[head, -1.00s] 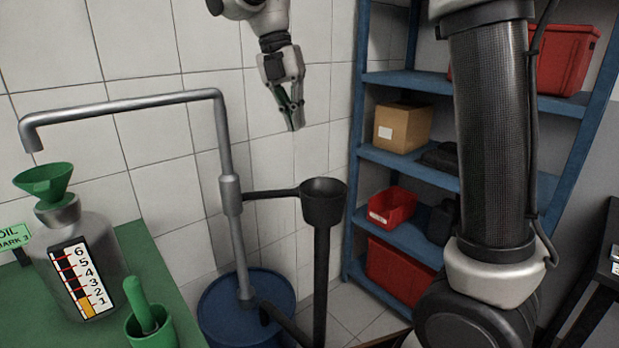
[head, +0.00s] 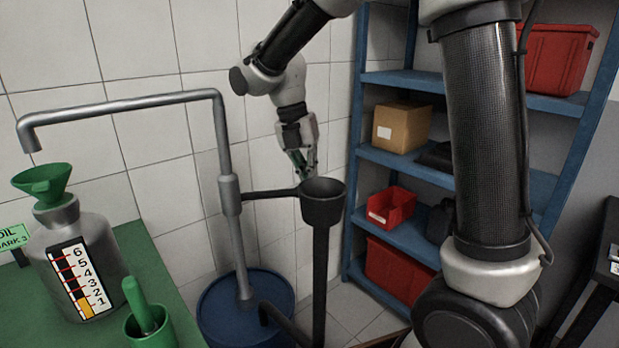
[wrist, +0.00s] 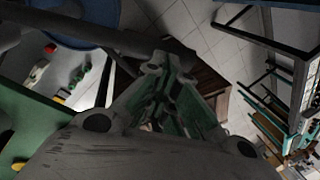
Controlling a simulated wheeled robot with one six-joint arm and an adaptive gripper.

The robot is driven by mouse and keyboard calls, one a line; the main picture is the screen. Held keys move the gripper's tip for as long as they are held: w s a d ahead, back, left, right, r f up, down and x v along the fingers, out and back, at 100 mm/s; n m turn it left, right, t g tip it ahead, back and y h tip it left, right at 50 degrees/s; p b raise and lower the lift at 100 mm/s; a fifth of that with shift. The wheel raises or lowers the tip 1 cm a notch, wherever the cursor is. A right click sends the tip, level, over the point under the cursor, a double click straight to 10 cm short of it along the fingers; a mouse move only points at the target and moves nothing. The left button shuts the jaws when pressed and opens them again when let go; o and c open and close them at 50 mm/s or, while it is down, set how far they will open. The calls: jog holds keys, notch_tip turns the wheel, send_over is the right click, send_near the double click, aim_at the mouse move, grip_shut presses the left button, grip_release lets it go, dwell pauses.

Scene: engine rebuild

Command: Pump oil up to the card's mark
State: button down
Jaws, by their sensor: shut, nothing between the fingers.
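The oil card (head: 14,238) at the left edge reads "OIL MARK 3". Beside it stands a grey jug (head: 98,248) with a green funnel (head: 43,183) in its neck. The jug's gauge (head: 78,279) is numbered 1 to 6, with amber showing only at the bottom, about the 1. The pump's grey spout pipe (head: 125,104) ends above the funnel; no stream shows. A dark arm joins the pump to a black cup-shaped piece (head: 322,207) on a black upright. My gripper (head: 306,173) is shut and empty, pointing down just above the cup's rim; contact cannot be told.
A blue drum (head: 245,305) stands under the pump. A green cup with a rounded handle (head: 150,322) is on the green bench (head: 130,245) beside the jug. Blue shelving (head: 465,180) with red bins and a cardboard box stands at right.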

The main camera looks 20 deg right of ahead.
jog(key=shift+f, duration=0.1)
dwell(0.3)
notch_tip(320, 180, down, 11)
jog(key=s+d+t+y, duration=0.1)
jog(key=t+y, duration=0.1)
jog(key=y, duration=0.1)
jog(key=shift+s+d+f, duration=0.2)
jog(key=shift+s+d, duration=0.1)
jog(key=shift+d, duration=0.05)
jog(key=shift+s+f, duration=0.1)
dwell(0.4)
